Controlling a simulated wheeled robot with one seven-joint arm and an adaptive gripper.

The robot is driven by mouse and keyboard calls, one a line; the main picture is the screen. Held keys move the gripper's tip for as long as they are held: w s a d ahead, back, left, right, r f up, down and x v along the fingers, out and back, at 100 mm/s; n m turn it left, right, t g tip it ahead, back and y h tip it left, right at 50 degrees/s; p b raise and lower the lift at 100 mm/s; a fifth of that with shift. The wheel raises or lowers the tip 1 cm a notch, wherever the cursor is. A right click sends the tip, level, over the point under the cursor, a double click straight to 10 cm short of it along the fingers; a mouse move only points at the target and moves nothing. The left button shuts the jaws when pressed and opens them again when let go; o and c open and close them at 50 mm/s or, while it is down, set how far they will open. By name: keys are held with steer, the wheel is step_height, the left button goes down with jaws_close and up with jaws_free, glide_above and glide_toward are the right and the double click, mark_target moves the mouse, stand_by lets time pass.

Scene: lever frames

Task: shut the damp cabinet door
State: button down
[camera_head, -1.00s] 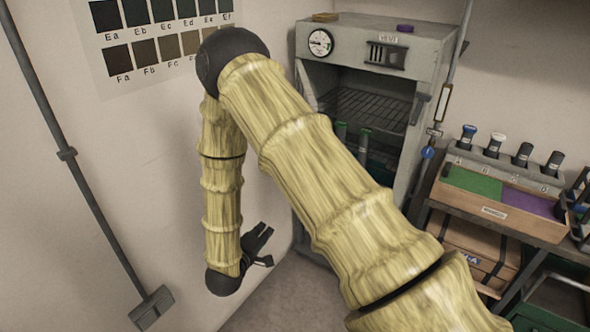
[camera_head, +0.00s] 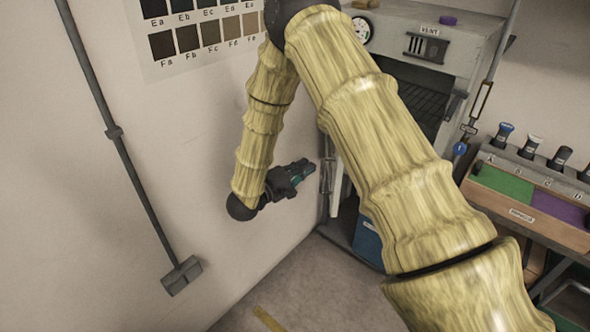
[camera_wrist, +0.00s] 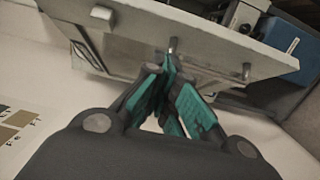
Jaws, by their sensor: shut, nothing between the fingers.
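The damp cabinet (camera_head: 465,45) is grey, with a dial and a vent on top, and stands at the back against the wall. Its front is open and dark racks show inside; my arm hides much of it. A pale grey panel that looks like its open door (camera_wrist: 120,45) crosses the top of the wrist view, with small pegs on it. In the head view only a narrow strip near the cabinet's left edge may be this door. My gripper (camera_head: 303,169) is shut and empty left of the cabinet. In the wrist view its teal-padded fingertips (camera_wrist: 165,70) are close to the panel; contact is unclear.
A blue box (camera_head: 367,241) is low in the cabinet. A bench at right holds a wooden tray (camera_head: 545,230) and several capped bottles.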

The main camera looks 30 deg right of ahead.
steer(key=s+d+p, duration=0.1)
steer(key=d+p, duration=0.1)
steer(key=d, duration=0.4)
steer(key=shift+d+p, duration=0.15)
steer(key=shift+p, duration=0.2)
steer(key=shift+s+d, duration=0.1)
